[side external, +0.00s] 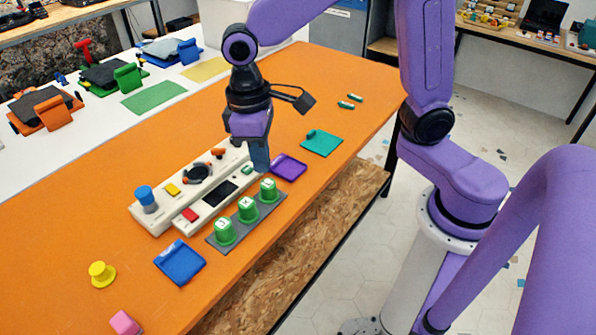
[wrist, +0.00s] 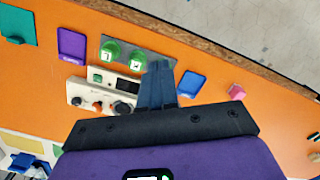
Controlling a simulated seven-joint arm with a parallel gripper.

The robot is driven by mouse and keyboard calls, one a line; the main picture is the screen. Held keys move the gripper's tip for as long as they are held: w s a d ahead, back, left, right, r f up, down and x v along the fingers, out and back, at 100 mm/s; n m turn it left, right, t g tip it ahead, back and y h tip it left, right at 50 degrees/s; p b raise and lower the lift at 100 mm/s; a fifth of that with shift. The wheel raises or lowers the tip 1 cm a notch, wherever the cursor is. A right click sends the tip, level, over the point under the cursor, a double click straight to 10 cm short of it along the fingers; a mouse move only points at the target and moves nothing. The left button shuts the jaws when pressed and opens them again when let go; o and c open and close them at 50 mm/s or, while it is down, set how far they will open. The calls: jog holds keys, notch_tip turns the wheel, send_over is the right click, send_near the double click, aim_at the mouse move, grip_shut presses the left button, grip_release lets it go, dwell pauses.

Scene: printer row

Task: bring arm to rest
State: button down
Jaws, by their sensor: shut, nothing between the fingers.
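My gripper (side external: 259,160) is shut and empty, pointing down above the orange table (side external: 340,75), by the right end of the white control panel (side external: 172,217) and left of the purple tray (side external: 289,167). Its closed blue-grey fingers also show in the wrist view (wrist: 158,82). My purple arm reaches over the table from the right. Three green lettered stamps (side external: 247,209) stand upright on a grey strip (side external: 222,243) in front of the panel. In the wrist view only two stamps (wrist: 110,51) show; the fingers cover part of the strip.
A blue tray (side external: 180,263), a yellow knob-shaped piece (side external: 102,273) and a pink block (side external: 124,323) lie at the left. The table's far right part is clear.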

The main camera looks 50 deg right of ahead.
jog(key=s+d+n, duration=0.3)
jog(key=s+d, duration=0.3)
jog(key=s, duration=0.2)
jog(key=s+d+n+t, duration=0.1)
jog(key=s+d+n, duration=0.2)
jog(key=s+d, duration=0.3)
jog(key=s, duration=0.2)
jog(key=shift+s+d+y, duration=0.15)
jog(key=shift+s+y, duration=0.15)
jog(key=shift+s, duration=0.05)
